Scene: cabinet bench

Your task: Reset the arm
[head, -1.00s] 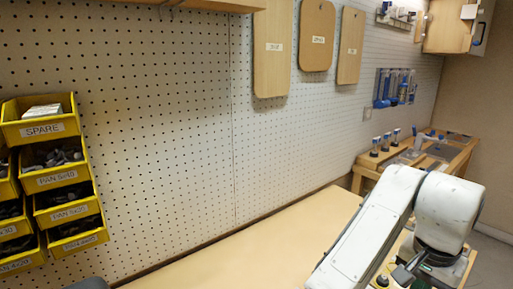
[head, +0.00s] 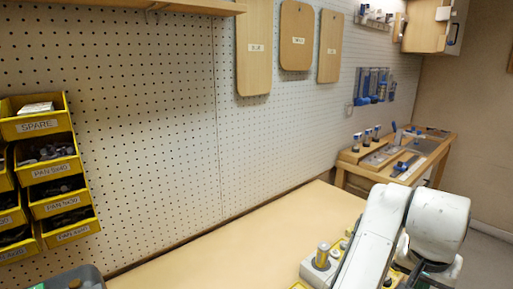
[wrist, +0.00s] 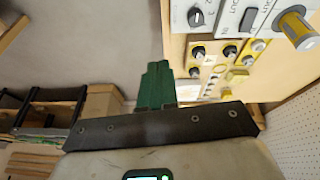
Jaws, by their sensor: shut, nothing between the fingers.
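My gripper (wrist: 157,86) shows in the wrist view as green fingers pressed together, with nothing between them. It points over open grey floor, just left of a bench edge. In the head view my white arm (head: 372,235) is bent at the lower right, and its gripper end is hidden from sight. The control units on the bench (head: 255,240) show beside the arm, with a grey unit with a yellow knob (head: 320,262) nearest.
In the wrist view a yellow panel with knobs (wrist: 215,55) lies close right of the fingers. Yellow bins (head: 52,170) hang on the pegboard (head: 130,130) at left. A wooden side table (head: 437,150) stands at the back right. The bench's middle is clear.

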